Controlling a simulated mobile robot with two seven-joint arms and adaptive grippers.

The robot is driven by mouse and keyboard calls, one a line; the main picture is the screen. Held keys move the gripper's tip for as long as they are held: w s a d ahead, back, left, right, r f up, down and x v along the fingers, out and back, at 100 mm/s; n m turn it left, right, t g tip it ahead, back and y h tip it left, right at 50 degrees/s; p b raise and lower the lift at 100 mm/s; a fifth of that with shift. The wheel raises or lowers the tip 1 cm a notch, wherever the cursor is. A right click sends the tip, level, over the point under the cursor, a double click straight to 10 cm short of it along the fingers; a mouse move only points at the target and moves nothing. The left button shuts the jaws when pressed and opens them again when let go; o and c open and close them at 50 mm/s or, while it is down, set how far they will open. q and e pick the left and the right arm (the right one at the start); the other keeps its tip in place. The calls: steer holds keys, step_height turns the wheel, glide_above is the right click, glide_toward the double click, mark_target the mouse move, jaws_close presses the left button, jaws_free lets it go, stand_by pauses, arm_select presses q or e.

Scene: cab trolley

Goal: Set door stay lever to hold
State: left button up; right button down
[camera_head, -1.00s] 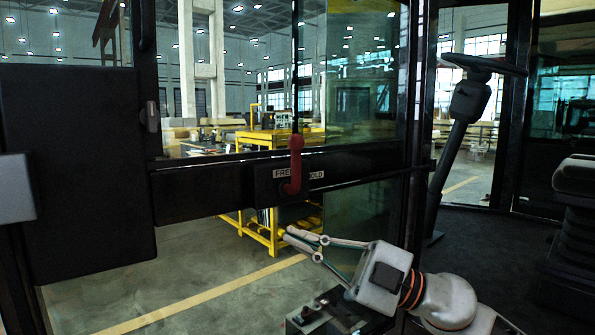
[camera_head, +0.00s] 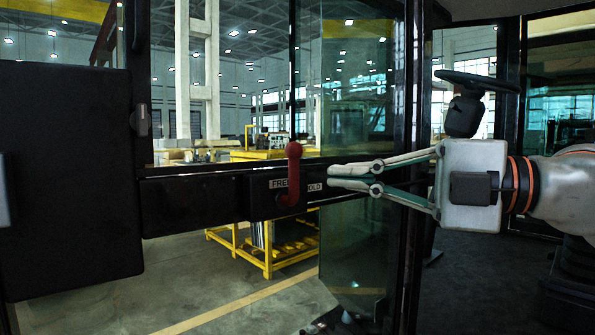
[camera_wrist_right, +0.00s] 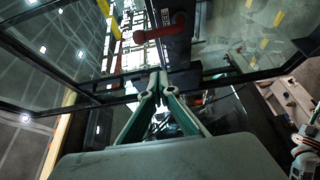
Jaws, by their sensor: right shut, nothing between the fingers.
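The red door stay lever (camera_head: 293,172) stands upright on a dark plate on the door's crossbar (camera_head: 190,200). Its knob is at the top and its pivot at the bottom. Labels sit behind it, "FREE" (camera_head: 278,184) to its left and "HOLD" (camera_head: 314,187), partly covered, to its right. My right gripper (camera_head: 330,176) is shut and empty, its fingertips just right of the lever by the HOLD label, apart from the lever. In the right wrist view the lever (camera_wrist_right: 178,22) shows beyond the shut fingertips (camera_wrist_right: 158,76).
A dark panel (camera_head: 65,180) fills the left side. A steering wheel (camera_head: 478,82) on its column stands at the right, near my right arm. A door frame post (camera_head: 411,130) rises behind my gripper. A yellow cart (camera_head: 268,245) stands beyond the glass.

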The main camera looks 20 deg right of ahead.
mark_target(298, 170)
steer(key=shift+a, duration=0.1)
steer(key=w+a+p, duration=0.1)
steer(key=w, duration=0.1)
steer(key=w+a, duration=0.2)
steer(key=w, duration=0.1)
steer(key=w+a+p, duration=0.1)
steer(key=w, duration=0.2)
steer(key=shift+w+a+p, duration=0.1)
steer(key=shift+a+p, duration=0.05)
steer(key=shift+p, duration=0.15)
steer(key=shift+w+d, duration=0.3)
steer(key=shift+d, duration=0.15)
steer(key=shift+f, duration=0.1)
